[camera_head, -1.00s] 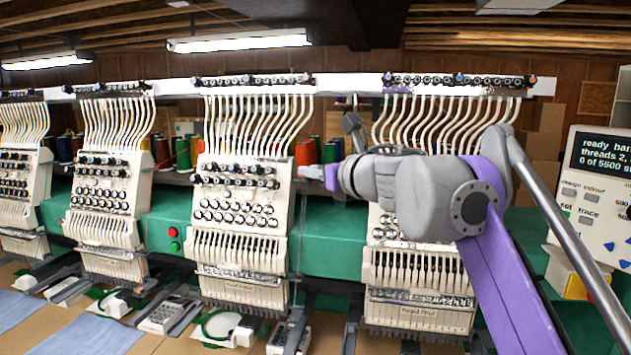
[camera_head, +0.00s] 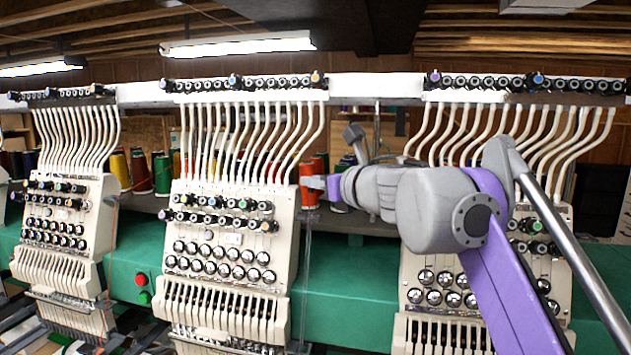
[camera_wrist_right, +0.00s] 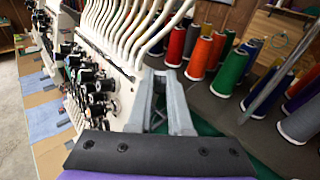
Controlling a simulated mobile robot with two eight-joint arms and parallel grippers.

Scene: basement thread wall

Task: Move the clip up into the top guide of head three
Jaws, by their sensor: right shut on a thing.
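Head three (camera_head: 222,250) is the cream embroidery head left of centre in the head view, with knobs and white thread tubes. Above it a rail of round dark guides (camera_head: 245,83) runs along the white beam. My right gripper (camera_head: 312,183) is just right of the head's upper right edge, about level with the panel top and well below the rail. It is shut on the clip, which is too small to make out. A thin thread (camera_head: 304,255) hangs below the tips. The right wrist view shows the gripper's grey fingers (camera_wrist_right: 165,105) beside a head. My left gripper is not in view.
Another head (camera_head: 440,318) stands behind my right arm, and one more (camera_head: 65,225) stands to the left. Coloured thread cones (camera_wrist_right: 190,45) stand on the shelf behind, close to the gripper. The green machine body (camera_head: 345,290) runs between the heads.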

